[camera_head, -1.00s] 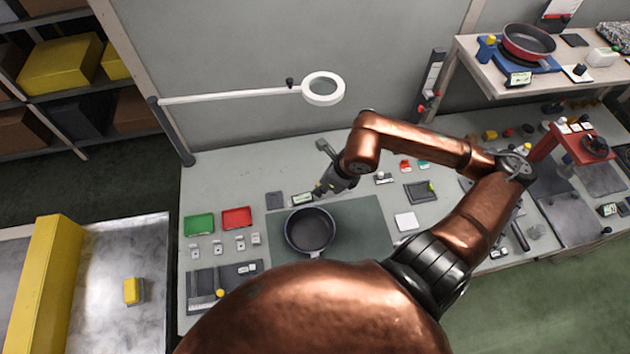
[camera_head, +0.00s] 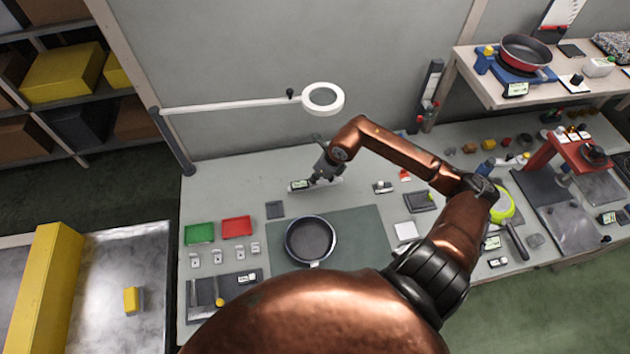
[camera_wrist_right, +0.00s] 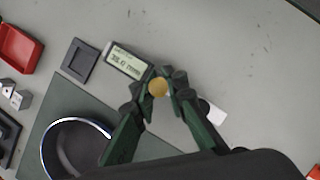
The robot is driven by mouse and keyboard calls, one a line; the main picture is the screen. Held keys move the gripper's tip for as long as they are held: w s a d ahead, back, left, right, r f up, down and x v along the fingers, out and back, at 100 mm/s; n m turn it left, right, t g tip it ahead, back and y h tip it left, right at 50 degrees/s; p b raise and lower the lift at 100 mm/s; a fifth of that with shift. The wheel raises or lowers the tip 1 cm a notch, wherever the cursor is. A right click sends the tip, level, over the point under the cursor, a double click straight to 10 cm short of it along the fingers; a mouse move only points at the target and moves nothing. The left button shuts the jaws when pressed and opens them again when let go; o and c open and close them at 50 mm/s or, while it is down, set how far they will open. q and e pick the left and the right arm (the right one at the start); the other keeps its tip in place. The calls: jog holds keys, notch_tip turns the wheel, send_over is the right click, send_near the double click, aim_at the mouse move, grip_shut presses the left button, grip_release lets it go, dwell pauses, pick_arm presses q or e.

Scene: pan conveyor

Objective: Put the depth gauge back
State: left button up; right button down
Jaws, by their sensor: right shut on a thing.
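The depth gauge (camera_head: 300,185) has a dark body with a pale lit display, which also shows in the wrist view (camera_wrist_right: 127,62). My right gripper (camera_head: 316,180) is shut on it behind the pan. In the wrist view the green fingers of my right gripper (camera_wrist_right: 160,84) close around a round brass-coloured part beside the display. A pale end shows right of the fingers; the middle is hidden by them. I cannot tell whether the gauge touches the table. A dark square pad (camera_head: 275,209) lies empty, left of and nearer than the gauge. My left gripper is out of view.
A dark pan (camera_head: 311,240) stands on the green mat (camera_head: 360,229). Green (camera_head: 199,234) and red (camera_head: 237,226) trays lie to the left. A ring lamp (camera_head: 323,98) reaches over the table's back. Bare table (camera_head: 228,180) lies left of the gauge.

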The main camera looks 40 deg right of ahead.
jog(key=shift+w+d+f, duration=0.1)
jog(key=shift+w+f, duration=0.05)
jog(key=shift+f, duration=1.65)
jog(key=shift+f, duration=0.15)
jog(key=c, duration=1.9)
grip_release()
jog(key=shift+c, duration=0.2)
jog(key=v, duration=1.2)
jog(key=shift+d, duration=0.1)
